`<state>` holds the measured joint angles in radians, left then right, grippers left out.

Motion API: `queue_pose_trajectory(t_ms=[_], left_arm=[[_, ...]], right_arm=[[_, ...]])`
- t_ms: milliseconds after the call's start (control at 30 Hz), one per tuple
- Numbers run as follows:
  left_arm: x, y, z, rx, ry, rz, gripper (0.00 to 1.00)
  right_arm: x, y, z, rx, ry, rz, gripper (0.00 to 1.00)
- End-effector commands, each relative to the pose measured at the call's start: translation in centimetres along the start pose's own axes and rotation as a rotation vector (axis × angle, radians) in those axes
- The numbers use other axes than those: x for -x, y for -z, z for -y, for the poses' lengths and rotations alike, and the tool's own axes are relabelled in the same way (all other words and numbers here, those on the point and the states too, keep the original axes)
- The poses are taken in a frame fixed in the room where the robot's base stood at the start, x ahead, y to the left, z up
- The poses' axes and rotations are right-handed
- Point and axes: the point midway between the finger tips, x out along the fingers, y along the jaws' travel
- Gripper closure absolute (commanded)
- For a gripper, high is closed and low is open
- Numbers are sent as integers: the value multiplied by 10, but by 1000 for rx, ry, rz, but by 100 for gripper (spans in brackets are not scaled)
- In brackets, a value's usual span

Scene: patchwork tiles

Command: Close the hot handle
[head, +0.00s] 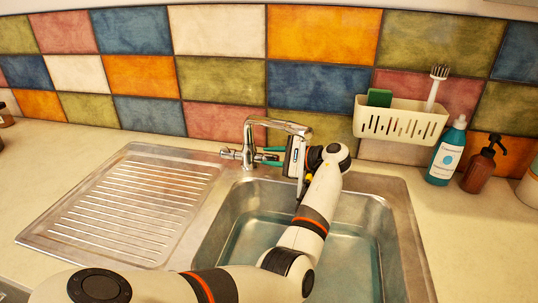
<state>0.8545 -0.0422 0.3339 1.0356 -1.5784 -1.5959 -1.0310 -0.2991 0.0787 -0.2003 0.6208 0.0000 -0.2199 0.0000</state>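The chrome faucet (250,140) stands behind the sink, and its spout arches to the right. A small chrome handle (230,154) sticks out from the left side of its body; I take it as the hot handle. My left gripper (266,156) is just right of the faucet body, under the spout, with its teal fingers pointing left. The fingers show a gap between them, with nothing seen held. They are on the other side of the body from the left handle. Any right-side handle is hidden by the gripper. My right gripper is not in view.
My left arm crosses over the sink basin (232,218), which holds water. A ribbed drainboard (130,205) lies clear at left.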

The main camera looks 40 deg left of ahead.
Motion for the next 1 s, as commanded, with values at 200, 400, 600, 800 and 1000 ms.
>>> queue_pose_trajectory(t_ms=[200,400,600,800,1000], left_arm=[[-10,0,0,-1,0,-1,72],[-10,0,0,-1,0,0,72],[-10,0,0,-1,0,0,100],[-9,0,0,-4,1,0,100],[-8,2,-4,-46,18,0,100]], right_arm=[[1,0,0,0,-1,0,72],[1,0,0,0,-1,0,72],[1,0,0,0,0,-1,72],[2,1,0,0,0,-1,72],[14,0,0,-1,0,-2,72]])
